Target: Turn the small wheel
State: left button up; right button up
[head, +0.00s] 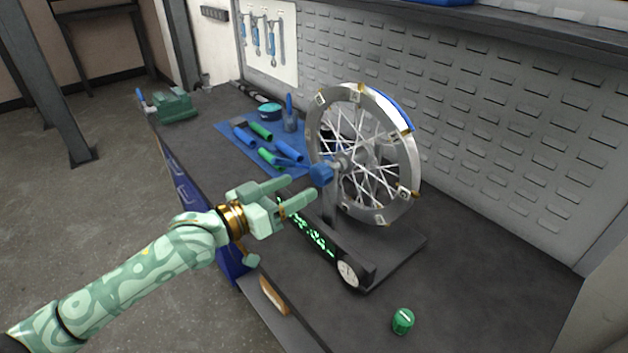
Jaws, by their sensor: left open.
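The small spoked wheel (398,137) has a silver rim and stands upright in a dark stand (390,255) on the bench. A blue knob (321,174) sits at the near end of its axle. My left gripper (302,190) is open and empty, just left of the wheel and close to the blue knob. Its fingers point toward the wheel; I cannot tell whether a finger touches the knob. The stand's front carries a green lit display (312,240) and a round white dial (348,273). My right gripper is not in view.
A blue mat (233,126) with blue and green tools lies behind the gripper. A green vise (174,107) sits at the bench's far left. A green cap-like object (403,321) stands at the front right. The dark bench top (480,270) is clear at right, before a slotted grey panel (500,120).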

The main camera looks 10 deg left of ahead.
aim_at(316, 177)
pick_arm(q)
jog(key=b+x, duration=0.1)
jog(key=x, duration=0.4)
jog(key=shift+w+f, duration=0.1)
jog(key=shift+w, duration=0.1)
jog(key=shift+w+d, duration=0.15)
jog(key=shift+d, duration=0.1)
grip_shut()
jog(key=shift+m, duration=0.3)
